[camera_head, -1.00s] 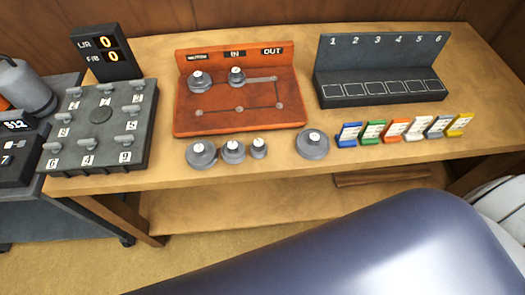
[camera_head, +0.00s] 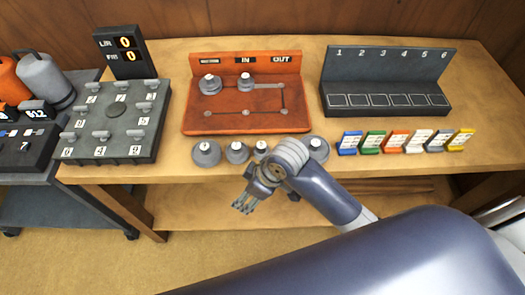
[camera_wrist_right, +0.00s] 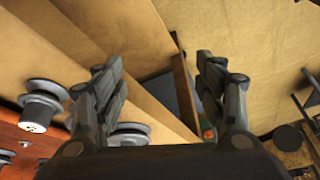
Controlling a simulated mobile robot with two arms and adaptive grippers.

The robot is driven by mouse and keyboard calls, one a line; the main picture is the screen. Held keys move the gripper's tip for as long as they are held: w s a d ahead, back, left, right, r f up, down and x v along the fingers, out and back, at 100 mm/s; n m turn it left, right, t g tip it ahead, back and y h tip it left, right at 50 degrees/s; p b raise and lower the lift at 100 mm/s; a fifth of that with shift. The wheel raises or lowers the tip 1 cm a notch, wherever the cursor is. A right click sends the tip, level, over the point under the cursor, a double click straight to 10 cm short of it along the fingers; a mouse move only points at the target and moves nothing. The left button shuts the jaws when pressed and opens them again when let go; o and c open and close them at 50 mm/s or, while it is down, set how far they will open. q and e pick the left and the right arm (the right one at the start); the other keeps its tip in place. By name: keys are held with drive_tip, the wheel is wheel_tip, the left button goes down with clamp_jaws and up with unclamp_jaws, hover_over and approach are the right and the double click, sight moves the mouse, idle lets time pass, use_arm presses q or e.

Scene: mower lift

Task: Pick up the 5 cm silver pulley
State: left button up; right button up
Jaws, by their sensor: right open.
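Several silver pulleys stand in a row on the table's front part: a large one (camera_head: 206,153), a medium one (camera_head: 237,152), a small one (camera_head: 262,148), partly hidden by my wrist, and a wide one (camera_head: 318,148). Their size marks are too small to read, so I cannot tell which is 5 cm. My right gripper (camera_head: 243,203) is open and empty, pointing down in front of the table edge, nearer than the pulleys. In the right wrist view, the gripper (camera_wrist_right: 162,65) has its fingers apart, with a pulley (camera_wrist_right: 128,133) behind the left finger. My left gripper is out of view.
An orange board (camera_head: 245,120) bears two more pulleys on pegs. A numbered black rack (camera_head: 385,105), coloured cards (camera_head: 395,142) and a dark peg board (camera_head: 115,125) share the table (camera_head: 480,105). A lower shelf (camera_head: 200,208) lies beneath.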

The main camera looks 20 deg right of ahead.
drive_tip(key=w+r+n+g, duration=0.1)
drive_tip(key=w+r+n, duration=0.3)
drive_tip(key=w+n, duration=0.15)
wheel_tip(320, 180, up, 8)
drive_tip(key=n+g+h, duration=0.2)
drive_tip(key=n+h, duration=0.1)
drive_tip(key=h, duration=0.1)
hover_over(261, 145)
drive_tip(key=shift+s+a+m, duration=0.1)
drive_tip(key=shift+s+m, duration=0.05)
drive_tip(key=shift+m, duration=0.1)
wheel_tip(261, 145, down, 5)
drive_tip(key=shift+f+p, duration=0.1)
drive_tip(key=shift+p, duration=0.55)
wheel_tip(261, 145, down, 5)
drive_tip(key=shift+r+p, duration=0.1)
drive_tip(key=shift+p, duration=0.85)
drive_tip(key=shift+w+f, duration=0.2)
drive_tip(key=shift+f, duration=0.1)
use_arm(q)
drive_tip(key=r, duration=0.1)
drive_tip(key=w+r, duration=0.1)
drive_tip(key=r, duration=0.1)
use_arm(e)
drive_tip(key=c, duration=1.3)
